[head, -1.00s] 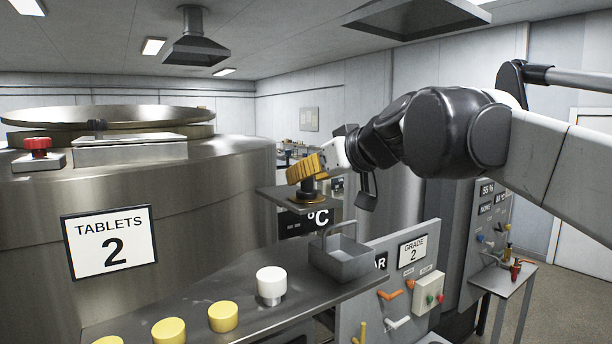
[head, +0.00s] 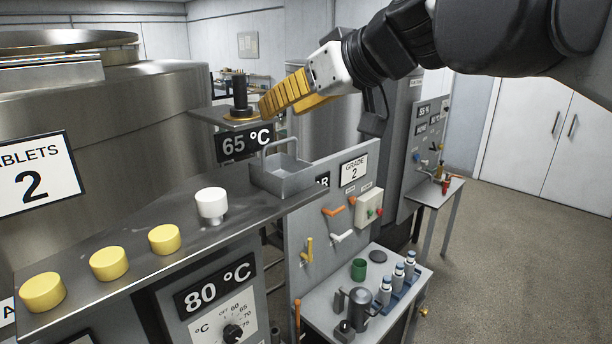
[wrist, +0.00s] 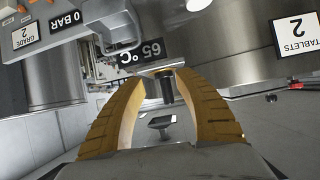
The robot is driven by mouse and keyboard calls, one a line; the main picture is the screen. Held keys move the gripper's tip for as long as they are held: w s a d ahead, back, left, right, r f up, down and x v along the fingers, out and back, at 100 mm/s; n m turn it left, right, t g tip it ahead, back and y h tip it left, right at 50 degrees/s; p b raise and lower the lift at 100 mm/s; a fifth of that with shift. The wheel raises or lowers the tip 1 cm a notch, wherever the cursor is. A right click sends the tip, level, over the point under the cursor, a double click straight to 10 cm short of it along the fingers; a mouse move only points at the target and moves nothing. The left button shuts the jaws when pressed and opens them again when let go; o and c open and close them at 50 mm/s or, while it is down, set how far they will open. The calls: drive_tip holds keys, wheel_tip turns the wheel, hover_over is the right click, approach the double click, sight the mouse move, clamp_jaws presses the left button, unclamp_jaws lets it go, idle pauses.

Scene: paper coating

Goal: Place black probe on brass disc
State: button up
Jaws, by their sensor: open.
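The black probe (head: 239,98) stands upright on a small grey shelf above the 65 °C sign. A yellowish rim of the brass disc (head: 241,119) shows under its base; the probe hides most of the disc. My gripper (head: 270,101), with yellow fingers, is open and empty just right of the probe in the head view, apart from it. In the wrist view, which is upside down, the probe (wrist: 167,91) shows beyond and between the spread fingers (wrist: 164,100), with the brass rim (wrist: 163,71) at its base.
A grey metal bin (head: 283,178) with a handle stands on the counter below my gripper. A white knob (head: 211,203) and several yellow buttons (head: 109,263) line the counter. A large steel tank (head: 130,110) is at left. A lower side table (head: 335,300) holds small bottles and a pot.

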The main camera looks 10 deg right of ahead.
drive_tip(key=s+d+f+m+g+h, duration=0.1)
drive_tip(key=s+f, duration=0.4)
drive_tip(key=f, duration=0.7)
drive_tip(key=s+d+f+m+g+h, duration=0.1)
drive_tip(key=s+d+f+m+h, duration=0.2)
drive_tip(key=f, duration=0.9)
drive_tip(key=s+d+f+m+g+h, duration=0.1)
drive_tip(key=s+d+f+m+h, duration=0.1)
drive_tip(key=s+d+f, duration=0.5)
wheel_tip(320, 180, down, 5)
drive_tip(key=shift+s+d+f+h, duration=0.2)
drive_tip(key=shift+s+h, duration=0.2)
drive_tip(key=shift+s, duration=0.35)
drive_tip(key=shift+a, duration=0.1)
